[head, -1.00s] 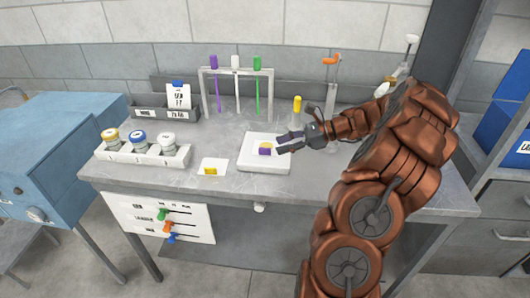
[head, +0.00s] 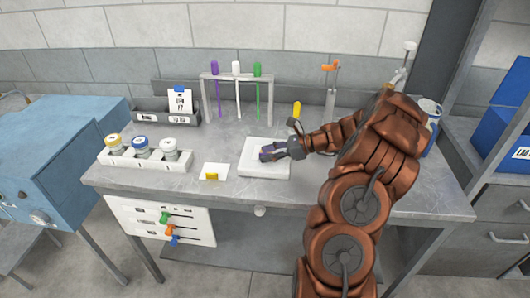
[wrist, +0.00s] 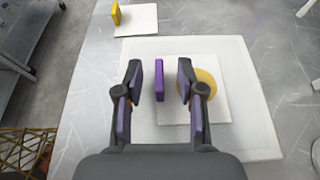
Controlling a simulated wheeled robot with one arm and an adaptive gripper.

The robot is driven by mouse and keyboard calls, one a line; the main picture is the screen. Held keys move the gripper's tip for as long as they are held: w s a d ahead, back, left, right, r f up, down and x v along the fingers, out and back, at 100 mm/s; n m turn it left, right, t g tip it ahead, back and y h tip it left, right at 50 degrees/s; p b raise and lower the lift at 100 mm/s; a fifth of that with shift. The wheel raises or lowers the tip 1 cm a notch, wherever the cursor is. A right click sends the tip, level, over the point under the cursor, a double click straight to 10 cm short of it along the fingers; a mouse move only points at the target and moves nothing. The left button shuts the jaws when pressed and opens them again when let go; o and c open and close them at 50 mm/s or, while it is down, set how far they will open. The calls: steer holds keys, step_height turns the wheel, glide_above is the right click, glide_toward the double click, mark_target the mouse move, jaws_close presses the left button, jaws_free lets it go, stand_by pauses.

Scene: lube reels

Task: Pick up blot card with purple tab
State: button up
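The blot card with the purple tab (wrist: 215,117) lies on a white square plate (wrist: 258,138) on the bench. It is white with a round yellowish stain, and its upright purple tab (wrist: 159,80) stands at its left edge in the wrist view. My gripper (wrist: 160,82) is open. Its two fingers are on either side of the purple tab, with a gap on each side. In the head view my gripper (head: 268,153) is low over the white plate (head: 262,168) and hides most of the card.
Another card with a yellow tab (head: 211,176) lies left of the plate. A white rack with several capped jars (head: 143,160) stands further left. Behind are a stand with coloured rods (head: 237,78) and a yellow-topped item (head: 297,109). The bench front edge is clear.

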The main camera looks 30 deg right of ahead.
jaws_close()
stand_by(0.3)
